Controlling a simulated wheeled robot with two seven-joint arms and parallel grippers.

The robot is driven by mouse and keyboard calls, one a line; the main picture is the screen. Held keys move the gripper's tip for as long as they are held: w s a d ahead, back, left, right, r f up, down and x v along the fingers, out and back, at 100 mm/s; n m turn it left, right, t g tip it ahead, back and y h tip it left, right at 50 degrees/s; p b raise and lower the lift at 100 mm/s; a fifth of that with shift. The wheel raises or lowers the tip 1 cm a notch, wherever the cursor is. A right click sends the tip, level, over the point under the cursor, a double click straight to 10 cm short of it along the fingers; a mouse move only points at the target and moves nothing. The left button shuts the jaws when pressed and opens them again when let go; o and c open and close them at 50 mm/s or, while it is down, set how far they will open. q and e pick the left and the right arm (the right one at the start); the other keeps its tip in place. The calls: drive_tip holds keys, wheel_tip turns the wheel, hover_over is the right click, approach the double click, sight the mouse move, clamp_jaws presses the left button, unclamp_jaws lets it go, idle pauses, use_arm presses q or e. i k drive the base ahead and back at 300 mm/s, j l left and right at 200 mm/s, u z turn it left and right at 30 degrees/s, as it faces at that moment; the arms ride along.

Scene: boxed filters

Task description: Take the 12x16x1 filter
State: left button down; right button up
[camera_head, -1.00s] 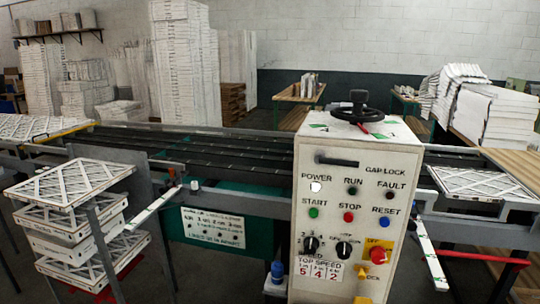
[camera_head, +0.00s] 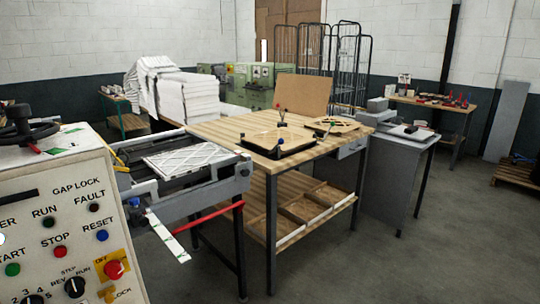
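A flat white filter with a diamond lattice (camera_head: 188,159) lies on the outfeed end of the conveyor (camera_head: 215,180), left of the wooden workbench. No size marking can be read on it, so I cannot tell whether it is the 12x16x1. Neither of my grippers is in view.
The control cabinet (camera_head: 62,220) stands close at the left. The wooden workbench (camera_head: 225,128) holds a black tray (camera_head: 282,146) and a cardboard sheet (camera_head: 303,94). A grey cabinet (camera_head: 395,180) adjoins it. White stacks (camera_head: 187,98) stand behind. The floor (camera_head: 450,250) at right is clear.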

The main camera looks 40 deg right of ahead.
sight(171, 164)
drive_tip(key=z, duration=0.85)
drive_tip(key=i+l+u, duration=0.1)
drive_tip(key=i+l, duration=0.6)
drive_tip(key=l, duration=0.15)
